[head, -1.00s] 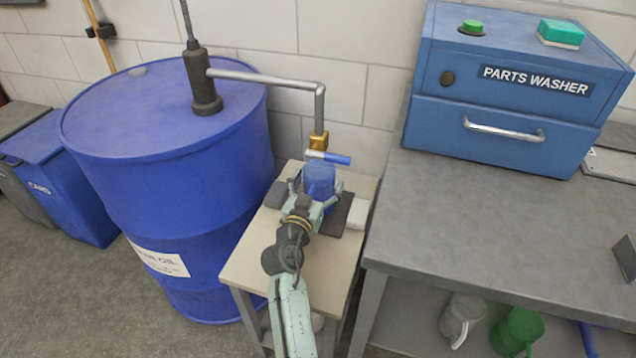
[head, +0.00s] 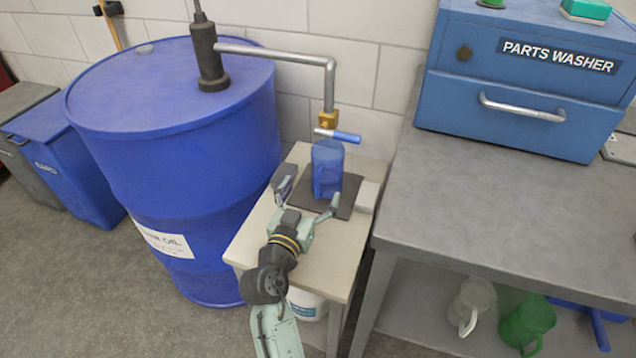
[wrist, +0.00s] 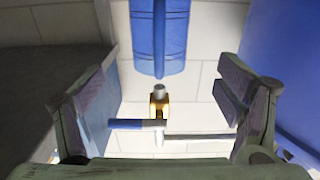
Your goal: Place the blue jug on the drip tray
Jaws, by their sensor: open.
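The blue jug (head: 327,168) stands upright on the dark drip tray (head: 346,207), on a small pale table under the tap spout. The wrist view shows part of the jug (wrist: 147,38) with its handle facing my gripper. My gripper (head: 311,190) is open and empty, just in front of the jug and apart from it. In the wrist view its two fingers (wrist: 168,90) are spread wide with nothing between them but the view of the tap behind.
The brass tap (head: 328,121) with a blue-ended lever (head: 347,137) hangs just above the jug. A large blue drum (head: 170,130) is left, a grey bench (head: 490,200) with the parts washer (head: 520,80) right. A white block (head: 367,196) lies beside the tray.

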